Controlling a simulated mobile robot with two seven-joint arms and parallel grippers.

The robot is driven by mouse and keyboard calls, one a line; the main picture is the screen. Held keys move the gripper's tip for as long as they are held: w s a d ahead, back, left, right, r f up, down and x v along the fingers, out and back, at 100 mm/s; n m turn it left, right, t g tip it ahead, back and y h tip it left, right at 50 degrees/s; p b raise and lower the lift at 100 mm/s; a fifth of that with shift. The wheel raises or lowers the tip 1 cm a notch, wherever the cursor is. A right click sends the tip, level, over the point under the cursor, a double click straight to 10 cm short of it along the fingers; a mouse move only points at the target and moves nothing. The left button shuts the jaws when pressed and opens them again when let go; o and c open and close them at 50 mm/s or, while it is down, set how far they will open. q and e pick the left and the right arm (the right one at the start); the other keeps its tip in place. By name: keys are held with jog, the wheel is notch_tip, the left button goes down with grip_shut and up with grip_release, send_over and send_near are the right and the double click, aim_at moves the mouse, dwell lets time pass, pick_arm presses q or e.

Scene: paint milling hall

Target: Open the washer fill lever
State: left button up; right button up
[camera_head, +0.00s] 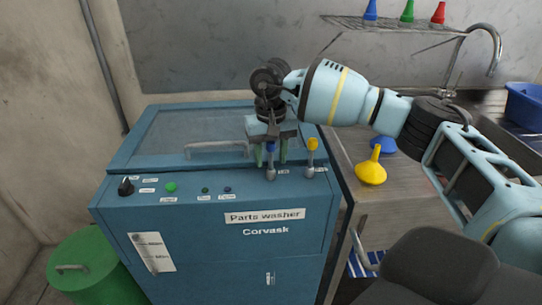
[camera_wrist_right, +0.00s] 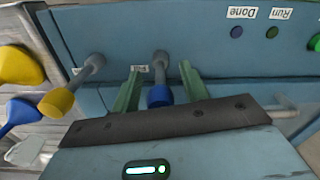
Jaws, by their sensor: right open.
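The parts washer (camera_head: 215,235) is a blue cabinet with two levers at the right of its front top edge. One lever has a blue tip (camera_head: 271,147) and the other, to its right, a yellow tip (camera_head: 312,144). My right gripper (camera_head: 270,160) is open over the blue-tipped lever. In the right wrist view its green fingers (camera_wrist_right: 160,75) stand on either side of the blue-tipped lever (camera_wrist_right: 160,94), with gaps. The yellow-tipped lever (camera_wrist_right: 68,88) is outside the fingers. My left gripper is out of view.
The washer lid (camera_head: 190,128) with its bar handle is down, behind the levers. A metal bench (camera_head: 365,215) on the right holds yellow and blue funnels (camera_head: 371,170). A green drum (camera_head: 95,268) stands at the left. Knob and buttons (camera_head: 170,187) line the panel's left part.

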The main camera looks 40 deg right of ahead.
jog(key=shift+f, duration=0.3)
jog(key=c, duration=0.8)
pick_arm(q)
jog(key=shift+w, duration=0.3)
pick_arm(e)
grip_shut()
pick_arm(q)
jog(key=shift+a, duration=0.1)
